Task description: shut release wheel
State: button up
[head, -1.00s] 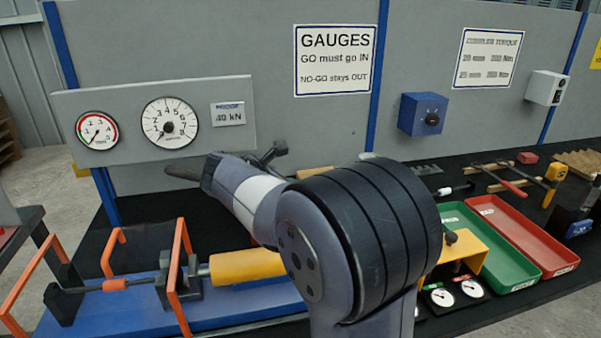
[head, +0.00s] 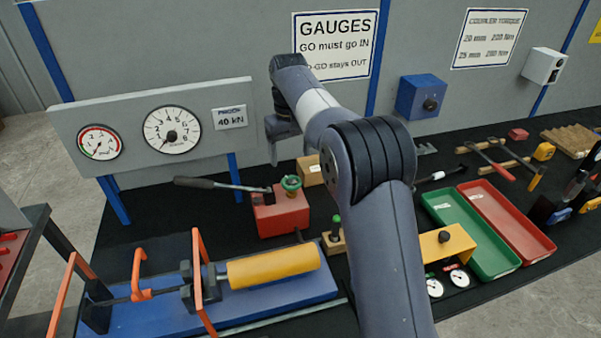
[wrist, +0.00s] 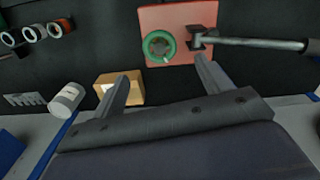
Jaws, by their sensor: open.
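The release wheel is a green handwheel (head: 291,183) on top of a red pump block (head: 281,215) on the dark bench. The wheel shows clear in the wrist view (wrist: 159,46), on the left part of the red block (wrist: 180,20). My gripper (head: 272,150) hangs above and slightly left of the wheel in the head view. In the wrist view my gripper (wrist: 166,83) has its two fingers spread with nothing between them, and the wheel lies beyond the fingertips, apart from them. How far the wheel is turned cannot be told.
A lever handle (head: 210,184) reaches left from the pump. A cardboard-coloured box (head: 310,170) stands behind it. A yellow cylinder (head: 273,265) on a blue base (head: 250,303) with orange guards is in front. Green (head: 462,240) and red trays lie right.

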aim_at(292, 181)
notch_tip(292, 181, down, 9)
jog(key=shift+r+p, duration=0.1)
jog(key=shift+p, duration=0.3)
jog(key=shift+c, duration=0.3)
jog(key=c, duration=0.9)
